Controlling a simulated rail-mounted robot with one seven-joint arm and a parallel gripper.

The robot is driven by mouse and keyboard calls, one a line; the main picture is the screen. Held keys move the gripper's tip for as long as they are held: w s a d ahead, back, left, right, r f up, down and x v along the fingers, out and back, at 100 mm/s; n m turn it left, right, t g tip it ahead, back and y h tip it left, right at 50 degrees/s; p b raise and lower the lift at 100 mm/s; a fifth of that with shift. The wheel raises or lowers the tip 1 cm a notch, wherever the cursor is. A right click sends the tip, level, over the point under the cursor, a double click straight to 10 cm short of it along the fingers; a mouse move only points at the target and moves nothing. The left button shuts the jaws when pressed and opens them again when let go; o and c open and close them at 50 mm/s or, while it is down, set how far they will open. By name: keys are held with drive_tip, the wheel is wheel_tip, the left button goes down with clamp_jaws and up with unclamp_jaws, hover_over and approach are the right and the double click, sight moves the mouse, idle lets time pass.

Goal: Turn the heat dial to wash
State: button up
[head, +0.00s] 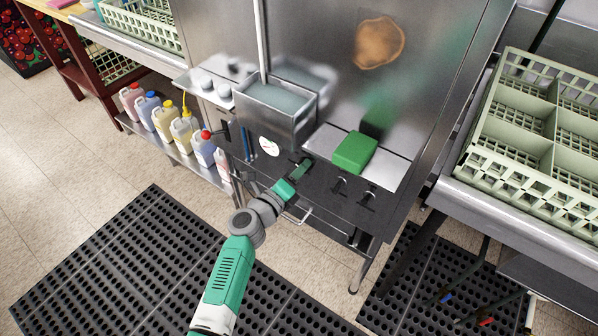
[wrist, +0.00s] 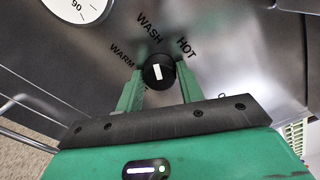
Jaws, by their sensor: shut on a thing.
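The heat dial (wrist: 158,73) is a round black knob with a white mark on its face. In the wrist view the labels WARM (wrist: 122,55), WASH (wrist: 149,27) and HOT (wrist: 187,47) arc above it. Another label at the lower left is mostly hidden by a finger. The white mark stands nearly upright, roughly toward WASH; I cannot tell whether it lines up exactly. My gripper (head: 301,167) is at the dark front panel, its green fingers shut on either side of the dial. In the head view the gripper hides the dial.
A white gauge (head: 269,146) sits left of the dial. Black knobs (head: 341,184) are to the right. A green block (head: 354,152) lies on the ledge above, beside a steel basin (head: 277,105) of water. A bar handle (head: 297,213) is below. Several bottles (head: 166,115) stand left.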

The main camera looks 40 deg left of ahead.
drive_tip(key=shift+m, duration=0.4)
drive_tip(key=o, duration=1)
drive_tip(key=s+p, duration=0.1)
drive_tip(key=s, duration=0.1)
drive_tip(key=s+p, duration=0.2)
drive_tip(key=s, duration=0.1)
drive_tip(key=s+d+p, duration=0.1)
drive_tip(key=s, duration=0.1)
drive_tip(key=shift+s, duration=0.4)
